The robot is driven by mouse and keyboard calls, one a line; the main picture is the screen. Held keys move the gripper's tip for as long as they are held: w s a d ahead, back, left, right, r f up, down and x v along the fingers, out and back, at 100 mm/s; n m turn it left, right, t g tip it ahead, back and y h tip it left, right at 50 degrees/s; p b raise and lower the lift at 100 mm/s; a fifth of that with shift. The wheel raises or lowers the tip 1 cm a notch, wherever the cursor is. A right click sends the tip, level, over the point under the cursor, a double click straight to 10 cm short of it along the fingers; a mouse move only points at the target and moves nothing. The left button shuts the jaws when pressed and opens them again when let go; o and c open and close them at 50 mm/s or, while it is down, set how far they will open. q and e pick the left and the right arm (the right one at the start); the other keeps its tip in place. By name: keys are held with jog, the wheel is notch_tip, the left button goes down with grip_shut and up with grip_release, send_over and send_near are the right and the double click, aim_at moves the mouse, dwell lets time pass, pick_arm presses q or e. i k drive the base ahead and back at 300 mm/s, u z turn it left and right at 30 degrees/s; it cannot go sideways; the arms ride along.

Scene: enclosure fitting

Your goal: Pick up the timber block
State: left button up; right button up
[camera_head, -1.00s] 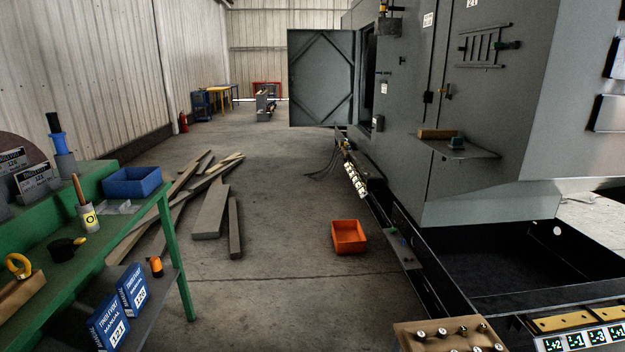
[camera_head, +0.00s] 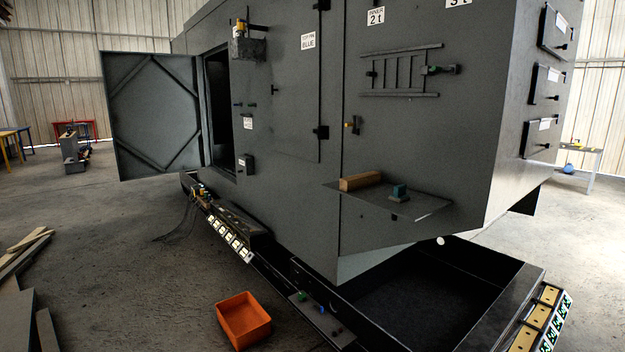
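A brown timber block (camera_head: 361,181) lies on a small grey shelf (camera_head: 415,209) fixed to the side of the large grey enclosure (camera_head: 290,150). A small teal block (camera_head: 399,192) sits to its right on the same shelf. Neither of my grippers shows in the head view, so nothing of mine is seen near the timber block.
An orange bin (camera_head: 243,320) stands on the floor at the lower middle. A black base frame (camera_head: 430,300) juts out below the shelf. The enclosure's door (camera_head: 152,115) hangs open at left.

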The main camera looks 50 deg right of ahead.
aim_at(346, 184)
jog(key=z, duration=0.3)
jog(key=i, duration=1.6)
jog(key=z, duration=1.7)
jog(key=i, duration=0.95)
jog(key=z, duration=1)
jog(key=i, duration=0.2)
jog(key=z, duration=0.2)
